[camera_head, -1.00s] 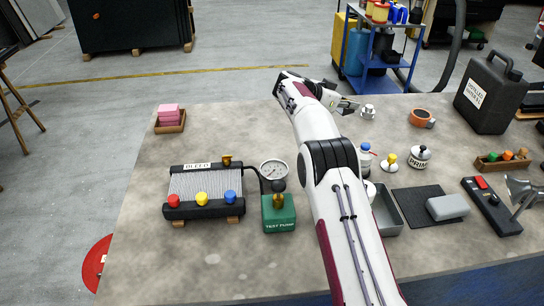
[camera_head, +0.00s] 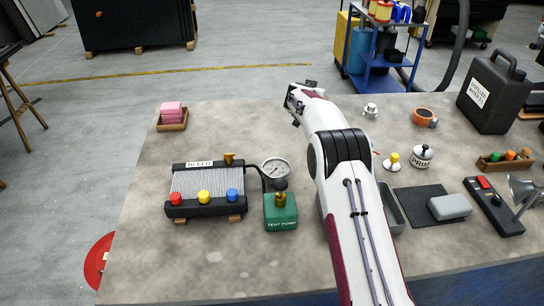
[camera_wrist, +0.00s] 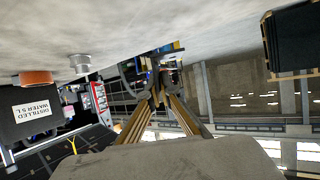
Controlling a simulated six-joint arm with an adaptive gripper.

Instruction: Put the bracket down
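My gripper (camera_wrist: 158,78) shows in the wrist view as two bronze-coloured fingers with dark tips that come near each other at mid picture. Whether anything is between the tips is too dark and small to tell. I cannot make out a bracket for certain in either view. A small silver flanged fitting (camera_head: 371,110) stands upright on the bench, right of my wrist and apart from it. It also shows in the wrist view (camera_wrist: 80,62).
An orange tape roll (camera_head: 424,117) and a black jug (camera_head: 492,92) stand at the back right. A radiator block (camera_head: 206,188) and green test pump (camera_head: 281,212) stand left of my arm. A pink stack in a wooden tray (camera_head: 172,125) is far left.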

